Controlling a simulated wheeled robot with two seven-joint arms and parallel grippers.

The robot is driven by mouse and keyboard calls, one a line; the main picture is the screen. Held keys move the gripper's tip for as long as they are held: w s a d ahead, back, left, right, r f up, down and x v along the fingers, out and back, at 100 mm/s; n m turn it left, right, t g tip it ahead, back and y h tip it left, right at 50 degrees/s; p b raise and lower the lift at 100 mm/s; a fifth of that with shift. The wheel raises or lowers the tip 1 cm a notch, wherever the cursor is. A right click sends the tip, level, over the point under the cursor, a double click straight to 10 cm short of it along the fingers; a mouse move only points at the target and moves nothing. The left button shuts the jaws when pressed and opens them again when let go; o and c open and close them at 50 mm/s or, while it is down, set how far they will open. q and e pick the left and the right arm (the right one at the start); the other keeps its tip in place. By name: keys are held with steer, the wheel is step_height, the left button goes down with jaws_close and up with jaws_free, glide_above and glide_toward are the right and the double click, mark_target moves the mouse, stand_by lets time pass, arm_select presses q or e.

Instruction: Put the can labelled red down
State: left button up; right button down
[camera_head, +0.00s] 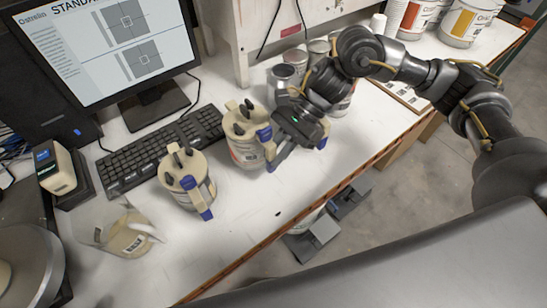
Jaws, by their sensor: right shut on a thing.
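A cream-lidded can (246,152) with a white and reddish label and a blue-ended handle stands upright near the middle of the white table. My right gripper (273,158) is at its right side, shut on it at the handle side. The fingers partly hide that side. The can's base is at or very close to the tabletop; I cannot tell if it bears on it. Its label text is too small to read. A similar can (184,192) with a blue-ended handle stands to its left, apart from it. My left gripper is not in view.
A keyboard (150,155) and monitor (105,45) are behind on the left. A clear bag-like item (128,235) lies at the front left. Metal cans (283,78) stand behind my right gripper.

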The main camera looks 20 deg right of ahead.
steer(key=shift+f+p, duration=0.75)
steer(key=shift+f, duration=1.3)
steer(key=shift+f, duration=0.1)
steer(key=c, duration=1.4)
jaws_free()
steer(key=shift+s, duration=0.1)
steer(key=shift+o, duration=0.2)
